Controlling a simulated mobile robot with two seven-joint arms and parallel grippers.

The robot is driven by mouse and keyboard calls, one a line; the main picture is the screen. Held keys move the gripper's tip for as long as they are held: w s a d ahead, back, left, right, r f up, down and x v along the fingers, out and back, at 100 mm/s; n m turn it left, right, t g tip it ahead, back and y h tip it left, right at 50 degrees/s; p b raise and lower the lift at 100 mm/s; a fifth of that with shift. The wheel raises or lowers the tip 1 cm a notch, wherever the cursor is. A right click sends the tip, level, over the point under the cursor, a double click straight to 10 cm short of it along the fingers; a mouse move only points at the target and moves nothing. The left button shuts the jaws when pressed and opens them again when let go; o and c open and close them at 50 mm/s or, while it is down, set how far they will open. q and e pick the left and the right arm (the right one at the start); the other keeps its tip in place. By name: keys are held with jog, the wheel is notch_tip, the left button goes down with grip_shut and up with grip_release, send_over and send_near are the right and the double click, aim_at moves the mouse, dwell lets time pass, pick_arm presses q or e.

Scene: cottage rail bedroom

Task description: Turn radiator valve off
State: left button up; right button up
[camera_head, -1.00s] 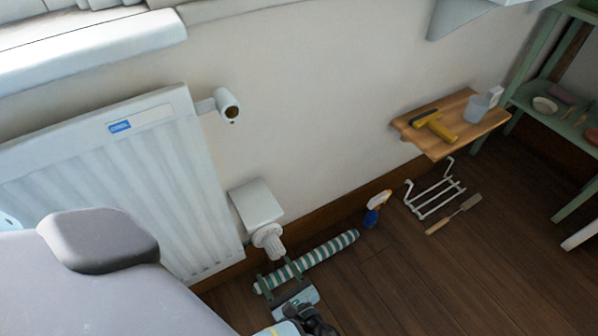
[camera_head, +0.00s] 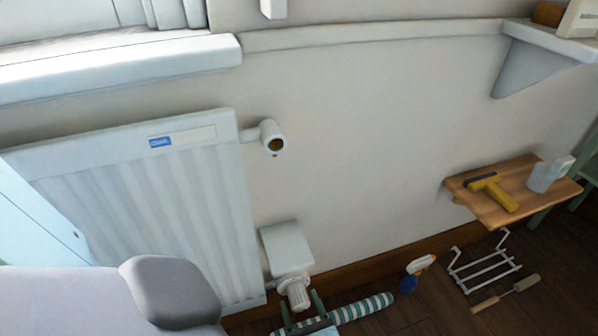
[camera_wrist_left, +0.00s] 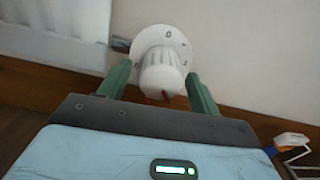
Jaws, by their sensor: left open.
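The radiator valve (camera_head: 295,291) is a white ribbed knob below a white box at the radiator's lower right corner. In the left wrist view the valve (camera_wrist_left: 163,75) shows a round dial with a 0 near its top and other marks to the right. My left gripper (camera_head: 302,304) is open just below the knob, seen from above. In the left wrist view its green fingers (camera_wrist_left: 158,80) stand on both sides of the knob, with gaps visible; I cannot tell if either touches. The white radiator (camera_head: 160,205) is partly hidden by my arm. My right gripper is not in view.
A striped roll (camera_head: 362,308) lies on the floor by the wall, beside the gripper. A spray bottle (camera_head: 411,280), a white wire rack (camera_head: 485,267) and a wooden-handled tool (camera_head: 505,293) lie to the right. A wooden shelf (camera_head: 500,211) holds a yellow tool (camera_head: 494,190).

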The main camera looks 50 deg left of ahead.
pick_arm(q)
jog(key=shift+x, duration=0.8)
jog(key=shift+w+a, duration=0.1)
jog(key=shift+a, duration=0.1)
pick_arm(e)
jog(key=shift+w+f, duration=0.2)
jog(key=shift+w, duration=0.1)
pick_arm(q)
jog(key=c, duration=1)
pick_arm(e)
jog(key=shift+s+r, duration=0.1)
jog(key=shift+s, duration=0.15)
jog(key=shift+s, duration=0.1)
